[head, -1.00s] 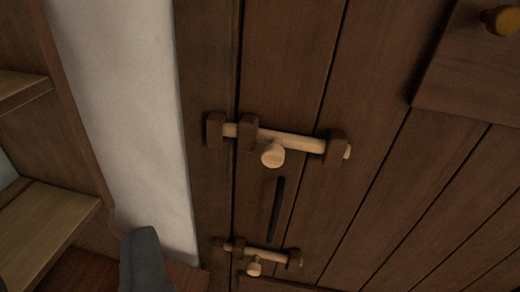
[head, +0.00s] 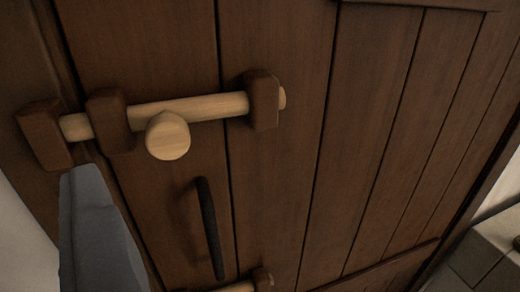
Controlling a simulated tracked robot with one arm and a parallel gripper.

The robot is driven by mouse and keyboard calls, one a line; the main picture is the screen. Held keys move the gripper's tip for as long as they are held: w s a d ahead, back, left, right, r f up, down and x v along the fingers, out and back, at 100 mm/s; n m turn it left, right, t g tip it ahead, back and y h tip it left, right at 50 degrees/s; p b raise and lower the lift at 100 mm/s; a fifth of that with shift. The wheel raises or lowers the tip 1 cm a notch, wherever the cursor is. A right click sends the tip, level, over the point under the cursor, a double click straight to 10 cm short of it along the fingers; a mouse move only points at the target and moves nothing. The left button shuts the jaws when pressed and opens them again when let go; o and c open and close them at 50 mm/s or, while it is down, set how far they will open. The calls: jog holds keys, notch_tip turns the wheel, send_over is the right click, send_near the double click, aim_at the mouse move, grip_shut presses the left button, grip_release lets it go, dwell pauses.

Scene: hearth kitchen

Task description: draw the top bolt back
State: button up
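The top bolt (head: 205,107) is a pale wooden rod with a round pale knob (head: 168,136) on its front. It passes through two dark brackets on the plank door (head: 290,160), and its left end reaches the dark keeper (head: 45,135) on the frame. Its right end sticks out a little past the right bracket (head: 262,100). One grey finger of my gripper (head: 92,225) shows at the lower left, below the keeper and left of the knob. It looks apart from the knob. The other finger is not visible, so its opening cannot be judged.
A dark upright handle (head: 209,228) is on the door below the top bolt. Part of a lower bolt (head: 240,287) shows at the bottom edge. A pale wall (head: 18,245) is at the lower left, and grey blocks (head: 480,255) are at the lower right.

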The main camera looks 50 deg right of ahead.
aim_at(170, 146)
jog(key=s+d+f+g+h+p, duration=0.2)
jog(key=s+d+f+h, duration=0.1)
jog(key=d+f+h, duration=0.15)
jog(key=shift+m+y, duration=0.25)
jog(key=shift+m, duration=0.15)
jog(key=x, duration=0.4)
jog(key=p+x, duration=0.1)
jog(key=x, duration=0.4)
jog(key=p+x, duration=0.1)
jog(key=x, duration=0.4)
jog(key=shift+f, duration=0.3)
jog(key=shift+c, duration=0.2)
